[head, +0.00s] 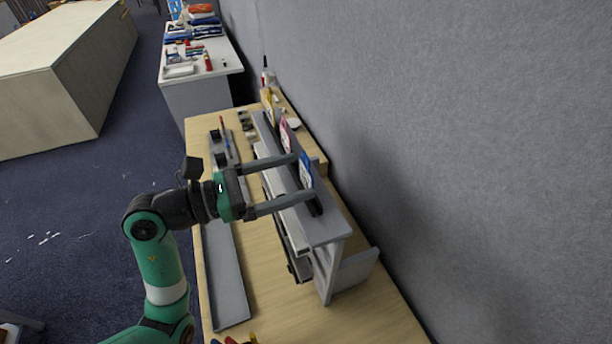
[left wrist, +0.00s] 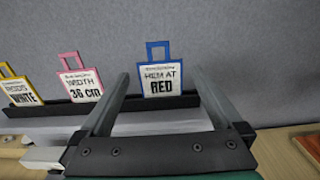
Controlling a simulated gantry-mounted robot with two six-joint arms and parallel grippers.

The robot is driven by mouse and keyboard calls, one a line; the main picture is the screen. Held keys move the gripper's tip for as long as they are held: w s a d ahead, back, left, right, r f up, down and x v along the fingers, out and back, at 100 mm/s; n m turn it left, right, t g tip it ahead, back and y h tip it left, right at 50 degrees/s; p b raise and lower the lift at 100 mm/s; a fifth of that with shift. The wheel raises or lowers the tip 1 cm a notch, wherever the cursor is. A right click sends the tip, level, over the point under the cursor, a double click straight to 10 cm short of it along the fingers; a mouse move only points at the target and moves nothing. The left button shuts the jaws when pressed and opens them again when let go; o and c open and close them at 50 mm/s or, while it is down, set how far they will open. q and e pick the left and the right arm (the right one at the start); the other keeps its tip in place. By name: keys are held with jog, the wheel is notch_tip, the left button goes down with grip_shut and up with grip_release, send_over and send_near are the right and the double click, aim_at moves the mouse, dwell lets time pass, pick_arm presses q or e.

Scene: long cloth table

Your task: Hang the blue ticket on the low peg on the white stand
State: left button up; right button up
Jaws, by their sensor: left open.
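The blue ticket (head: 306,172) stands upright in a dark holder strip on top of the grey shelf unit. In the left wrist view the blue ticket (left wrist: 161,82) has an open loop handle and reads "HEM AT RED". My left gripper (head: 304,177) is open, with its two fingers reaching over the shelf top on either side of the ticket. In the left wrist view the ticket shows between the fingers of the left gripper (left wrist: 160,76); I see no contact. My right gripper is out of view. I cannot make out the white stand's low peg.
A pink ticket (left wrist: 80,82) and a yellow ticket (left wrist: 18,88) stand in the same strip, left of the blue one. The grey shelf unit (head: 328,232) runs along the wooden table (head: 272,315), close to a grey wall (head: 450,130). A long grey tray (head: 228,285) lies in front.

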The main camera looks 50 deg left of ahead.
aim_at(306, 159)
pick_arm(q)
jog(key=x, duration=0.3)
jog(key=shift+w+d, duration=0.1)
jog(key=shift+w, duration=0.1)
jog(key=c, duration=1.2)
jog(key=shift+c, duration=0.2)
jog(key=shift+r, duration=0.15)
jog(key=shift+r, duration=0.3)
notch_tip(306, 159, up, 2)
jog(key=shift+r, duration=0.15)
jog(key=s+d+r+b, duration=0.6)
jog(key=s+r+b, duration=0.4)
jog(key=s, duration=0.2)
jog(key=shift+s+d+b, duration=0.2)
jog(key=shift+d+b, duration=0.1)
jog(key=shift+b, duration=0.05)
